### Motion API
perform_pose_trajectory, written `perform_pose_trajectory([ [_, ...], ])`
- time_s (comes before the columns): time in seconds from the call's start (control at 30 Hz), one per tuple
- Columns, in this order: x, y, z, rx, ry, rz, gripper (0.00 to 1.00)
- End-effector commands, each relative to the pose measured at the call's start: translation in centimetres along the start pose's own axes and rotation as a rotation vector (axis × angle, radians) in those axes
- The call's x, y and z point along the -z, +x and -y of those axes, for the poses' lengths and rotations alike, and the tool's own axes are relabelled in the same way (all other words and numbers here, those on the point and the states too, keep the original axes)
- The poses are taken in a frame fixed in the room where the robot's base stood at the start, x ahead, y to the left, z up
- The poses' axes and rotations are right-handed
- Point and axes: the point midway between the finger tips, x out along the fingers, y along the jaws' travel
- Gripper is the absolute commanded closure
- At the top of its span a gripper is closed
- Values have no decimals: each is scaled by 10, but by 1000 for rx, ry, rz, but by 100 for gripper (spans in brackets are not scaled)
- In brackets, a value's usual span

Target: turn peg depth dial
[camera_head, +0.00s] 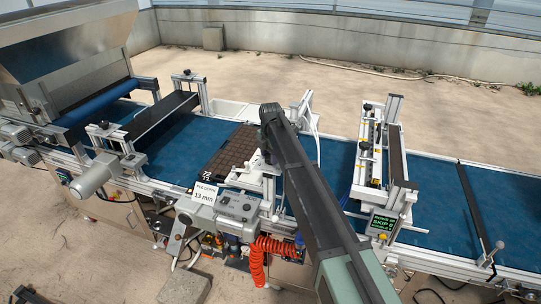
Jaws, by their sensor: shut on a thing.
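The peg depth sign (205,193) reads "13 mm" and stands at the front edge of the seeder, above a grey control housing (232,213). I cannot make out the dial itself; it is too small or hidden. My dark arm (305,185) reaches from the lower right up to the middle of the machine, across the blue belt. Its far end lies by the white dibbling frame (263,180). My gripper does not show; the arm and the frame hide that spot. A dark cell tray (228,152) lies on the belt just left of the arm.
The blue conveyor belt (335,160) runs across the view. A seeding bridge with a green-lettered screen (382,223) stands to the right. A hopper unit (70,40) stands at the left. Coiled orange hose (257,262) hangs below the housing. A concrete block (184,288) lies in front.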

Motion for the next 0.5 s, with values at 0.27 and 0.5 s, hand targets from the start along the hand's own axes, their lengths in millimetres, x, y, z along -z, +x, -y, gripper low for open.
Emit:
perform_pose_trajectory([
  [0.27, 0, 0, 0, 0, 176, 0, 73],
  [0.5, 0, 0, 0, 0, 398, 0, 73],
])
